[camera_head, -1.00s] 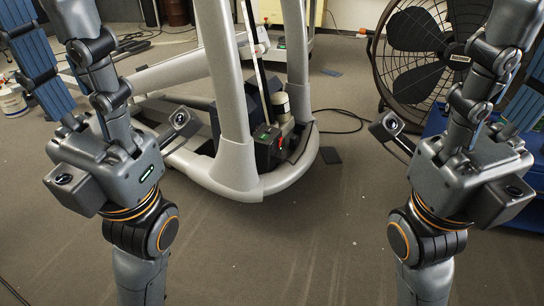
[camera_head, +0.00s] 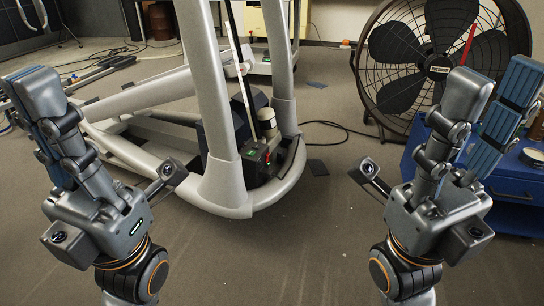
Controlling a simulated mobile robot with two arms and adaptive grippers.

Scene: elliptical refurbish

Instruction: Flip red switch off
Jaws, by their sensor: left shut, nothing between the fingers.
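A small red lit spot, which looks like the red switch (camera_head: 267,157), shows on a dark box (camera_head: 258,166) low inside the grey machine frame (camera_head: 225,180). A green lit mark sits left of it. The switch is too small for me to tell its position. My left gripper (camera_head: 42,95) is at the left, far to the left of the switch, with its fingers together and empty. My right gripper (camera_head: 490,92) is at the right, with its blue-padded fingers apart and nothing between them. Neither gripper touches the machine.
A large black fan (camera_head: 405,95) stands behind my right gripper. A blue cart (camera_head: 512,187) stands at the right edge. A black cable (camera_head: 340,126) runs over the floor behind the machine. The brown floor (camera_head: 290,245) between my arms is clear.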

